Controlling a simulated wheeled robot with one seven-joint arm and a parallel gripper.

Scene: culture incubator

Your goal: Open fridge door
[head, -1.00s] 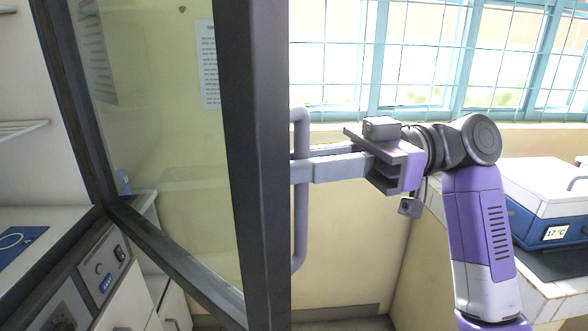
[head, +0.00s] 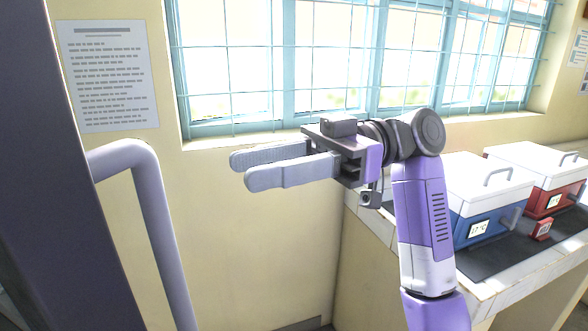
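The fridge door's dark frame (head: 90,240) fills the left edge of the head view, close to the camera. Its grey bar handle (head: 158,225) stands out from the frame and bends down past the lower picture edge. My gripper (head: 240,169) is to the right of the handle, pointing left. Its two fingers are apart, nothing shows between them, and a clear gap separates the fingertips from the handle. The rest of the door and the fridge inside are out of view, so how far the door stands open cannot be told.
A printed sheet (head: 108,75) hangs on the wall beside a barred window (head: 300,60). At right, a tiled counter (head: 500,285) carries a blue box (head: 480,225) and a red box (head: 550,200) with white lids. Wall and open space lie between handle and counter.

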